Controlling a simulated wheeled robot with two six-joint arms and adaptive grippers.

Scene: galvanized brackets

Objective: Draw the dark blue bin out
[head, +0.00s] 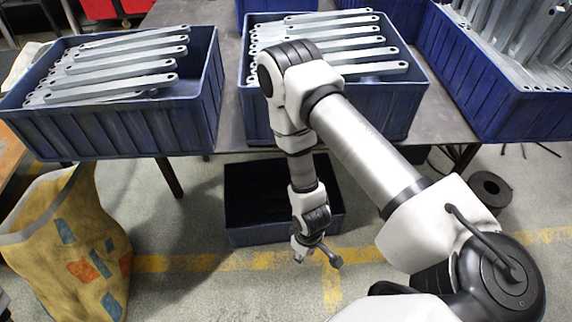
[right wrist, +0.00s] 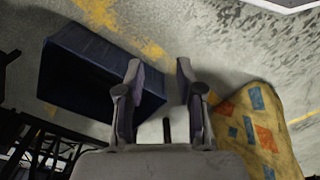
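A dark blue bin (head: 262,235) sits on the floor under the front edge of the table. It looks empty in the head view, and its rear part is in the table's shadow. My right arm hangs down in front of it, with the right gripper (head: 317,256) low near the bin's front right corner. In the right wrist view the bin (right wrist: 85,62) lies to the left of the gripper (right wrist: 160,70). The two fingers are apart with nothing held between them; the left finger overlaps the bin's edge in the picture, and contact cannot be told. My left gripper is not in view.
Blue bins of galvanized brackets stand on the table, at left (head: 130,125), middle (head: 395,105) and right (head: 490,90). A patterned yellow sack (head: 70,245) stands on the floor at left. A black roll (head: 490,188) lies at right. Floor before the bin is clear.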

